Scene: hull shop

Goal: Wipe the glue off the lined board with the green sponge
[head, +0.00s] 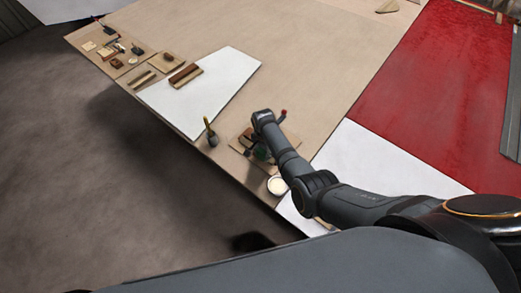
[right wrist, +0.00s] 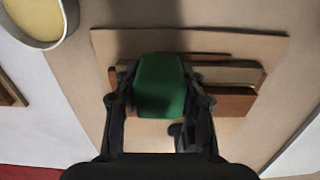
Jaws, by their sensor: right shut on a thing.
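My right gripper (right wrist: 160,100) is shut on the green sponge (right wrist: 160,80), which sits between its two fingers. In the head view, the right gripper (head: 262,148) is at the table's near edge, and a little of the sponge (head: 262,154) shows beneath my arm. The gripper is over a tan board (right wrist: 125,45) with wooden strips (right wrist: 225,75) on it; the sponge hides part of them. I cannot tell whether the sponge touches anything. I cannot make out drawn lines or glue, so I cannot tell which is the lined board. My left gripper is not in view.
A pot with pale yellow contents (head: 277,185) stands close by; it also shows in the wrist view (right wrist: 38,22). A yellow-handled tool (head: 209,130) is to the left. A white sheet (head: 215,85) bears wooden blocks (head: 185,75). The table's middle (head: 310,60) is clear.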

